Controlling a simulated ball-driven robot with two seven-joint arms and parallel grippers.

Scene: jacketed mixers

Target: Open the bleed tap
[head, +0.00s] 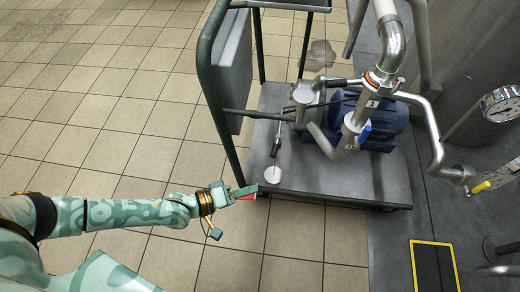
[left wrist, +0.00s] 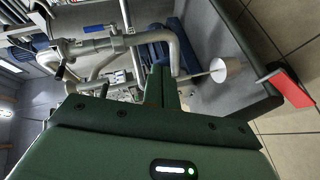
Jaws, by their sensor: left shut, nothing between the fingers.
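A small fitting with a dark handle (head: 276,148) hangs on a thin line above a pale cup (head: 272,175) on the pump cart; it looks like the bleed tap, but I cannot be sure. The cup also shows in the left wrist view (left wrist: 226,70). A blue lever (head: 365,132) sits on the upright pipe behind, and it shows in the left wrist view (left wrist: 93,28). My left gripper (head: 252,190) is shut and empty at the cart's front left edge, apart from the fitting. Its fingers (left wrist: 162,82) are together in the left wrist view. My right gripper is out of view.
The grey cart (head: 325,180) carries a blue pump motor (head: 385,128) and pipes. Its green handle frame (head: 212,85) stands at the left. A red piece (left wrist: 293,88) sits by the cart edge. A gauge (head: 502,103) and yellow handle (head: 481,187) are at right. Tiled floor at left is clear.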

